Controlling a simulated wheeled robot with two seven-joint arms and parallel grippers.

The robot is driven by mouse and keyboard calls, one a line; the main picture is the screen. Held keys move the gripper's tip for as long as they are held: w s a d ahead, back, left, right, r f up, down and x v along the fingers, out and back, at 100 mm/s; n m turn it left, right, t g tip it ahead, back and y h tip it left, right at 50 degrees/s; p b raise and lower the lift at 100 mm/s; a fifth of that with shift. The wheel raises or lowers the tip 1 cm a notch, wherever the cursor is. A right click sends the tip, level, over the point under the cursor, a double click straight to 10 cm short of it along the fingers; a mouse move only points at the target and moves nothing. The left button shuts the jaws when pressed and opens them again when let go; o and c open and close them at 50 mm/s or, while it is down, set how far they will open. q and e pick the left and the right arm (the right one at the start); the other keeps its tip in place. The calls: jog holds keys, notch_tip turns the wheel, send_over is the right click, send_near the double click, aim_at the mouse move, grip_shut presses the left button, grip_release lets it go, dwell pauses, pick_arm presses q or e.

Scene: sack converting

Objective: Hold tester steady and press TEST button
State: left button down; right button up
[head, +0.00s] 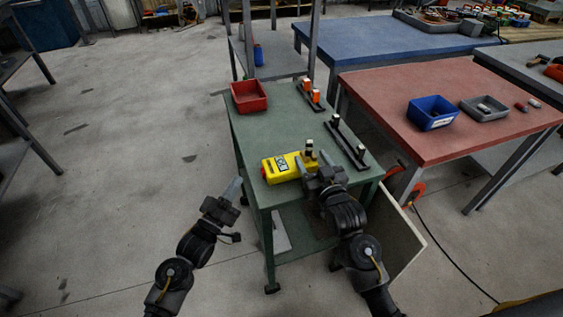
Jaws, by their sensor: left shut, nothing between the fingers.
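The yellow tester (284,169) lies on the top of the green cart (251,136), with a black-and-white label on its face. A red spot shows near its left end; I cannot make out the TEST lettering. My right gripper (314,160) is at the tester's right end, its fingers apart and partly covering that end. I cannot tell whether they grip it. A small dark part with a pale top (309,148) stands just behind these fingers. My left gripper (238,187) is shut and empty, left of the cart's edge and apart from the tester.
A red bin (248,97) sits at the cart's back left. Black racks with orange (314,96) and dark-and-white pieces (361,152) lie along its right side. A red table (385,90) with a blue bin (432,113) stands to the right. Floor left of the cart is clear.

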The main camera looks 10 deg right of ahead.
jog(key=s+d, duration=0.1)
jog(key=s, duration=1.1)
jog(key=shift+d, duration=0.35)
